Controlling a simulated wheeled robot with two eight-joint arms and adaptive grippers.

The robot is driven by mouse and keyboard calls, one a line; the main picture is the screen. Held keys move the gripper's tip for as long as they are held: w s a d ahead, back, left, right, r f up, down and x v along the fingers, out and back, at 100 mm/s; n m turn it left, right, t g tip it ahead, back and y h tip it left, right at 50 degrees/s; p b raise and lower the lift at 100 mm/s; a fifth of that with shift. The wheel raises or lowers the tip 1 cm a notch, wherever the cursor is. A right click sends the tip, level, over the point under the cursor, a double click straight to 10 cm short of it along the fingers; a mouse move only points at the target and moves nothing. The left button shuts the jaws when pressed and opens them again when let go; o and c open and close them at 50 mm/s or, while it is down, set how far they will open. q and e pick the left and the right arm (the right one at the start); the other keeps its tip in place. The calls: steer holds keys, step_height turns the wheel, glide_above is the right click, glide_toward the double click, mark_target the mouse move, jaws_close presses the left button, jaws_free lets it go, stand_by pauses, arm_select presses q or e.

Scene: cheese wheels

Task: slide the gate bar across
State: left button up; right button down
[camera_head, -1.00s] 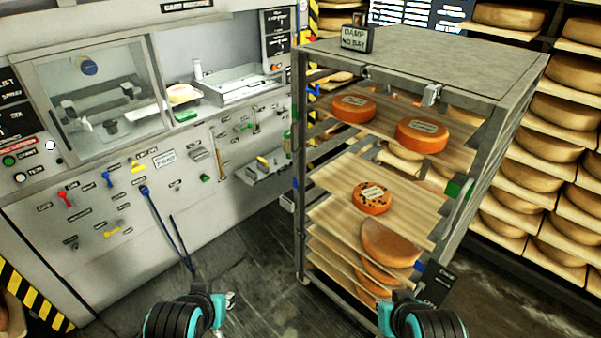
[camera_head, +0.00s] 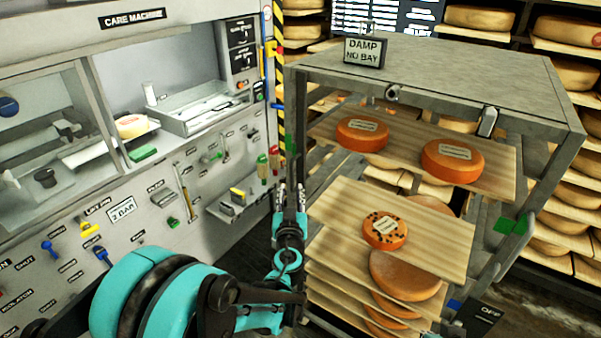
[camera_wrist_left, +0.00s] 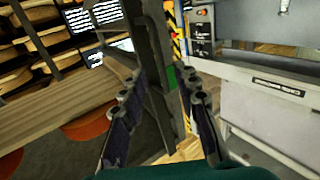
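A grey wheeled-looking rack (camera_head: 450,62) stands at the centre right with boards and cheeses in it. Its left front upright carries a green patch (camera_head: 290,146), and another green piece (camera_head: 512,225) sits on the right upright. I cannot tell for sure which part is the gate bar. My left gripper (camera_head: 289,190) points up beside the rack's left upright, below the green patch. In the left wrist view the fingers (camera_wrist_left: 160,108) are apart, with the dark upright (camera_wrist_left: 152,60) and its green patch between and beyond them. Contact cannot be told. My right gripper is out of view.
The care machine (camera_head: 150,212) with knobs and a tray fills the left. A "DAMP NO BAY" sign (camera_head: 365,52) stands on the rack top. Orange cheeses (camera_head: 452,160) lie on the upper board. Cheese shelves line the back right.

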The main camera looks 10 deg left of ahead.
mark_target(292, 179)
arm_select(q)
steer(key=b+x, duration=0.1)
steer(key=x, duration=0.6)
steer(key=shift+w, duration=0.2)
jaws_close()
